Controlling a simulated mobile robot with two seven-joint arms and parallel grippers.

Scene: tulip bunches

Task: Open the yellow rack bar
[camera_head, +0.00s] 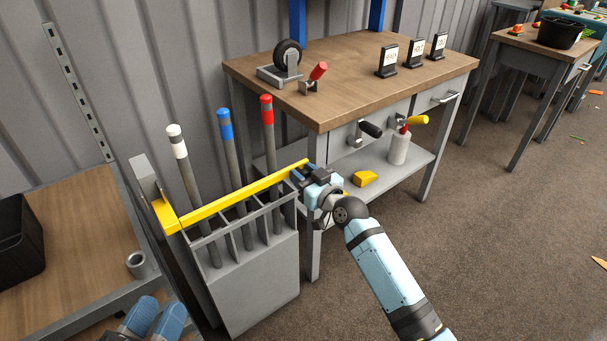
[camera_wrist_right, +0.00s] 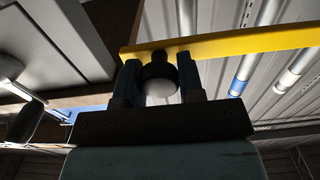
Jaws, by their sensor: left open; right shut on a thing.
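The yellow rack bar (camera_head: 240,199) runs across the front of several upright poles, above the grey slotted rack (camera_head: 262,282). Its left end meets a yellow bracket on the rack's post. My right gripper (camera_head: 303,177) is at the bar's right end. In the right wrist view the bar (camera_wrist_right: 235,46) crosses just beyond the fingers, and my right gripper (camera_wrist_right: 159,88) is shut on a dark round knob (camera_wrist_right: 159,70) at the bar's end. My left gripper (camera_head: 155,318) is at the bottom left, open and empty, apart from the rack.
Poles with white (camera_head: 178,145), blue (camera_head: 225,128) and red (camera_head: 267,112) tops stand in the rack. A workbench (camera_head: 345,72) is behind my right gripper. A wooden-topped table (camera_head: 75,240) with a black bin (camera_head: 18,240) is at left. Floor at right is mostly clear.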

